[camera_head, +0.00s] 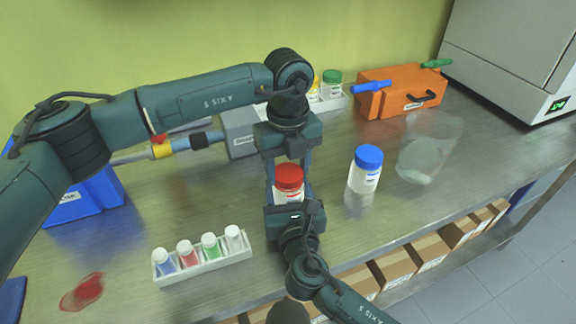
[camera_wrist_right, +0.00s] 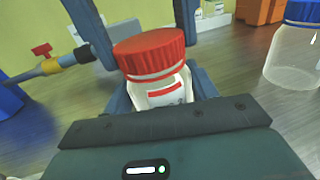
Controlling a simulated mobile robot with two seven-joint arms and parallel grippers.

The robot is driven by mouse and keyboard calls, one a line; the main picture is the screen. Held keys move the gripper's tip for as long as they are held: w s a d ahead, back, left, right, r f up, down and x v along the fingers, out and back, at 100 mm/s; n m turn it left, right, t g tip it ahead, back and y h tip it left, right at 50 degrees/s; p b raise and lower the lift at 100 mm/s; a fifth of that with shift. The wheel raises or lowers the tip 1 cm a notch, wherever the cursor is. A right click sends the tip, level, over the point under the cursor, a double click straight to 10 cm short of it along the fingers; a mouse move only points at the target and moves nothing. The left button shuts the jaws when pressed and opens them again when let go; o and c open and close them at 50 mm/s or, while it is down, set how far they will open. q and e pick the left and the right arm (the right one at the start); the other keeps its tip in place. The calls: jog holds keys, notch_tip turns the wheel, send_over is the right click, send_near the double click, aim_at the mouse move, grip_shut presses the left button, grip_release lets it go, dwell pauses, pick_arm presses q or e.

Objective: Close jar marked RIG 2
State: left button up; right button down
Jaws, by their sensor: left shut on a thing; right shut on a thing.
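A jar with a red lid (camera_head: 289,178) stands between my two grippers at mid-bench; its label is unreadable, so I cannot tell whether it says RIG 2. The lid (camera_wrist_right: 149,54) sits on top of the white-labelled jar body (camera_wrist_right: 165,93), with a pale band showing below its rim. I cannot tell how tightly it is seated. My left gripper (camera_head: 289,165) reaches in from behind, its fingers on either side of the lid. My right gripper (camera_head: 293,210) holds the jar body from the front; its fingertips are partly hidden.
A blue-lidded jar (camera_head: 366,168) stands just right. A white rack (camera_head: 205,268) of small bottles is front left. Behind are a grey box (camera_head: 240,135), an orange case (camera_head: 400,92) and another bottle rack (camera_head: 335,103). A blurred clear patch (camera_head: 424,155) lies right; a red spill (camera_head: 82,292) front left.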

pick_arm(q)
jog(key=m, duration=0.6)
jog(key=shift+m, duration=0.4)
jog(key=m, duration=0.4)
jog(key=shift+m, duration=0.3)
jog(key=m, duration=1.9)
jog(key=shift+f+m, duration=0.1)
jog(key=shift+m, duration=0.2)
jog(key=o, duration=1.1)
jog(key=shift+c, duration=0.2)
